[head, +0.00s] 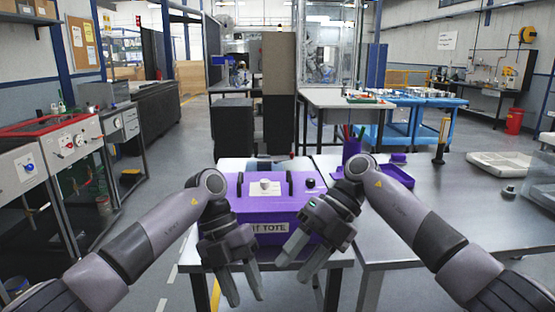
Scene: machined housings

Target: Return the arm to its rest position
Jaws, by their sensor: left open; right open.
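My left gripper (243,287) hangs open and empty in front of the purple case, its fingers pointing down. My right gripper (298,262) is open and empty a little to the right, its fingers pointing down and to the left. Both arms reach in from the lower corners and bend down at the wrists. A purple case (262,207) with two black handles, a pale label on top and a front plate stands on the table between the wrists. The grippers and wrists cover parts of its front and sides.
A bench with red-topped equipment (60,150) stands left.

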